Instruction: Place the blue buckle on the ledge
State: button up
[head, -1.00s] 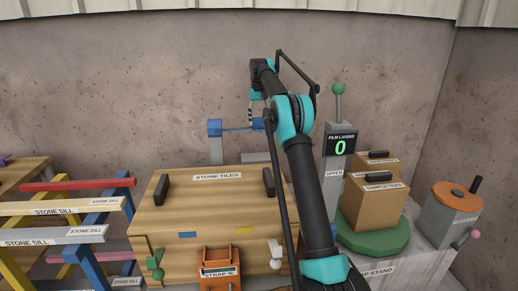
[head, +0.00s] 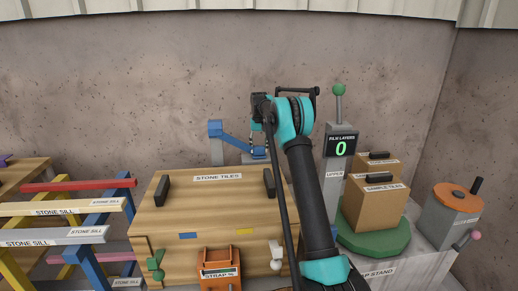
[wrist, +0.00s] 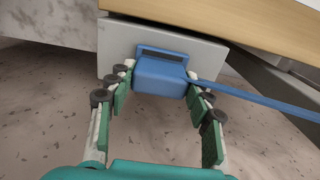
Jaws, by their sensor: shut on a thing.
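The blue buckle (wrist: 160,76) is a small block with a dark slot along its far edge. It sits between the fingertips of my gripper (wrist: 161,72), which is shut on it. A blue strap runs from it to the right. A grey ledge (wrist: 118,42) lies just beyond it against the crate; I cannot tell whether buckle and ledge touch. In the head view the buckle (head: 258,153) shows low behind the crate, beside the grey ledge (head: 246,160). The arm partly hides my gripper there.
The wooden stone tiles crate (head: 215,205) stands in front of the ledge. A grey post with a blue head (head: 215,128) holds the strap's other end at left. A lever post with a counter (head: 341,146) and boxes on a green turntable (head: 372,238) stand at right.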

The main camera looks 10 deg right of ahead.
jog(key=o, duration=1.2)
jog(key=shift+f, duration=0.1)
notch_tip(320, 180, up, 12)
